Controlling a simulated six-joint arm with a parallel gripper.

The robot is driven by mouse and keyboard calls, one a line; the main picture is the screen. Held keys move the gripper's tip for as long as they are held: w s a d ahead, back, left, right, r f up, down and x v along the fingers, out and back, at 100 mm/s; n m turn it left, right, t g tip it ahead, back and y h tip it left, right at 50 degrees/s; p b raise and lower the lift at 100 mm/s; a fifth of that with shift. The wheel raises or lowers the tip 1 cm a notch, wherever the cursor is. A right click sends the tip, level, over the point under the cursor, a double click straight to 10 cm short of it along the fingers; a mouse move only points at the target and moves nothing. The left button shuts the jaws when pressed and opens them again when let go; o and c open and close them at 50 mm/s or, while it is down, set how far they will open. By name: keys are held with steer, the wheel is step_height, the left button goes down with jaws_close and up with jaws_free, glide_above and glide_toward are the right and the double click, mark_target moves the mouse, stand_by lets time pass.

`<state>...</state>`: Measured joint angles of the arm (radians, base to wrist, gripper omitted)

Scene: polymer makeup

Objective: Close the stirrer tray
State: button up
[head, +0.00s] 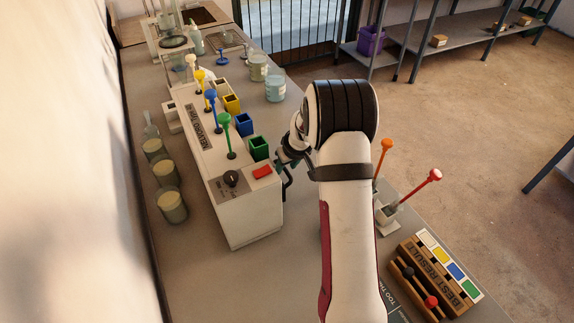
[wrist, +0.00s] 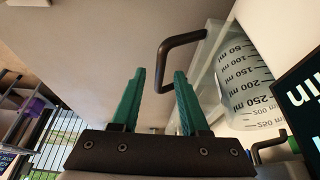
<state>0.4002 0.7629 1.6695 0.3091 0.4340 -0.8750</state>
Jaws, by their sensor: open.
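My gripper (wrist: 158,78) is open in the wrist view, with two teal fingers apart. A bent black handle (wrist: 182,40) shows beyond the fingertips, its lower end near the gap between them; I cannot tell whether they touch. In the head view my gripper (head: 284,164) is beside the right side of the long white machine (head: 258,212), low near its front end, partly hidden by my arm. The machine bears stirrers with green, blue, yellow and white tops and a row of matching square cups. I cannot tell the stirrer tray itself or how far open it is.
A clear measuring beaker (wrist: 245,90) shows at the right in the wrist view. A wooden rack (head: 432,275), orange stirrer (head: 386,146) and red stirrer (head: 434,175) stand right of my arm. Jars (head: 171,205) line the left. Bare table lies in front of the machine.

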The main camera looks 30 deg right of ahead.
steer(key=v, duration=1.6)
steer(key=shift+d+f, duration=0.2)
steer(key=shift+f, duration=0.05)
steer(key=shift+c, duration=1)
steer(key=d+f+y, duration=0.1)
steer(key=d+f, duration=0.1)
steer(key=w+d+f+y, duration=0.1)
steer(key=d+f+y, duration=0.1)
steer(key=d+f+n+y, duration=0.1)
steer(key=d+f+y, duration=0.1)
steer(key=shift+w+d, duration=0.3)
steer(key=shift+d, duration=0.1)
jaws_close()
steer(key=x, duration=1)
steer(key=shift+s+a, duration=0.1)
